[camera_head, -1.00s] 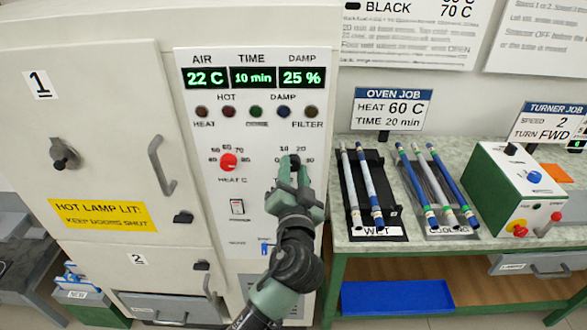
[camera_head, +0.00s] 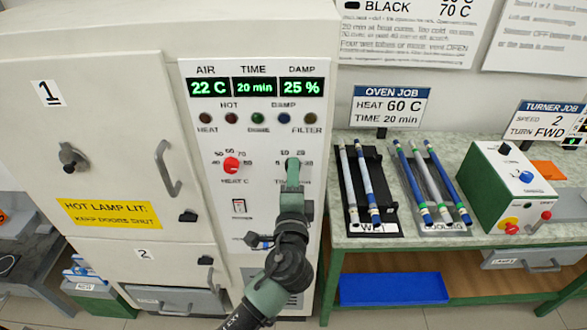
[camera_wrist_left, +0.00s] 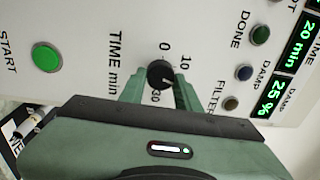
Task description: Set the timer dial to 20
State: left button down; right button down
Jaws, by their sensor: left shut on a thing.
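The timer dial (camera_wrist_left: 160,75) is a small black knob on the oven's white control panel, marked TIME min, with 0, 10 and 30 readable around it in the left wrist view. My left gripper (camera_wrist_left: 160,90) is shut on the dial, one green finger on each side. In the head view the same gripper (camera_head: 293,170) covers the dial. The TIME display (camera_head: 254,87) reads 20 min; it also shows in the left wrist view (camera_wrist_left: 309,42). My right gripper is not in view.
The red heat dial (camera_head: 231,165) sits left of my gripper, with a switch (camera_head: 239,206) below it. A green START button (camera_wrist_left: 47,57) shows in the wrist view. The OVEN JOB sign (camera_head: 390,106) reads 60 C, 20 min. Rod racks stand on the bench (camera_head: 340,232) to the right.

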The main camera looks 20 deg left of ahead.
pick_arm(q)
jog(key=shift+m+p, duration=0.65)
jog(key=shift+m, duration=0.75)
jog(key=c, duration=1)
grip_release()
jog(key=b+v, duration=0.2)
jog(key=v, duration=0.6)
jog(key=shift+b, duration=0.4)
